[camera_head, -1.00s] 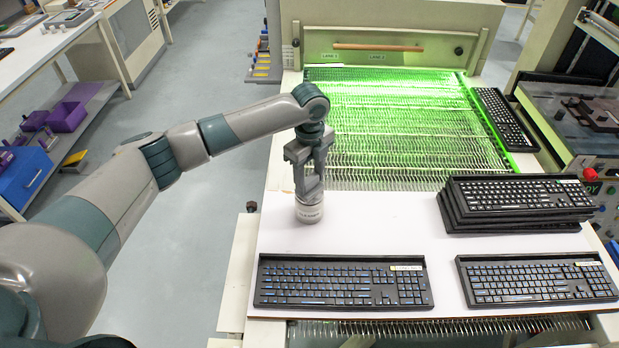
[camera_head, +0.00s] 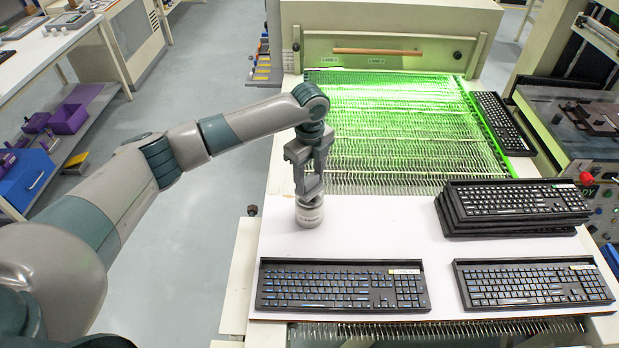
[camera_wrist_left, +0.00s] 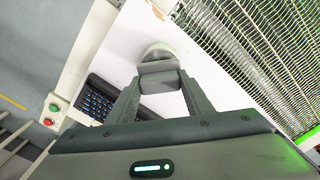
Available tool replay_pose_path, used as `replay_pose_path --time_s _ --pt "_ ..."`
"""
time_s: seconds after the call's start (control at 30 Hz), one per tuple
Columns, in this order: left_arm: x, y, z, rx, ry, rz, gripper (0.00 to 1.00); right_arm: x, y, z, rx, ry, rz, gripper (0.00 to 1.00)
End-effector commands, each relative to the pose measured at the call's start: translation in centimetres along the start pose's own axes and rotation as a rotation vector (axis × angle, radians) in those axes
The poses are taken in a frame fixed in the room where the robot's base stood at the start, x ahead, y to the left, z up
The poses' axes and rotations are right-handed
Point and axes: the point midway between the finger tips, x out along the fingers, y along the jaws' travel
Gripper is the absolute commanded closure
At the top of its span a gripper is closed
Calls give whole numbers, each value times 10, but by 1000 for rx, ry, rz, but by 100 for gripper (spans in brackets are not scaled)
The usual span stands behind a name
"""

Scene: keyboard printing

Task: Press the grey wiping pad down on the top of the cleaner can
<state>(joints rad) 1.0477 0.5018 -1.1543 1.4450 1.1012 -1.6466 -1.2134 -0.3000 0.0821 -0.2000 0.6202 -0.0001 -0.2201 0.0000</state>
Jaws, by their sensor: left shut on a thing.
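The cleaner can (camera_head: 310,214) is a short, pale grey round can standing upright on the white board, left of its middle. My left gripper (camera_head: 309,194) points straight down over the can. In the left wrist view, the gripper (camera_wrist_left: 160,84) is shut on the grey wiping pad (camera_wrist_left: 159,67), a small grey block between the fingertips. The can's pale round top (camera_wrist_left: 158,50) shows just beyond the pad. The pad looks to be at the can's top, but I cannot tell whether they touch. My right gripper is not in view.
Two keyboards lie at the board's front, one left (camera_head: 342,287) and one right (camera_head: 535,284). A keyboard stack (camera_head: 515,207) sits at the right. A green-lit conveyor (camera_head: 400,120) lies behind. The board (camera_head: 385,230) is clear right of the can.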

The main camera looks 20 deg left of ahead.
Motion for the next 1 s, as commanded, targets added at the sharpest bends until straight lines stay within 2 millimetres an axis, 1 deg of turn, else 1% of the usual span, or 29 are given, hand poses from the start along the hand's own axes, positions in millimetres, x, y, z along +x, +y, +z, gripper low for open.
replay_pose_path --time_s 0.03,0.6,0.73,1.0 --pt "-7 0 0 0 0 0 81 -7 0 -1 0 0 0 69" --pt "-44 0 0 0 1 -1 81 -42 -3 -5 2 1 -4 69" --pt "-46 0 0 0 1 0 81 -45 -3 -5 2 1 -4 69" --pt "-46 0 0 0 0 -1 81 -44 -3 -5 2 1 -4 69"
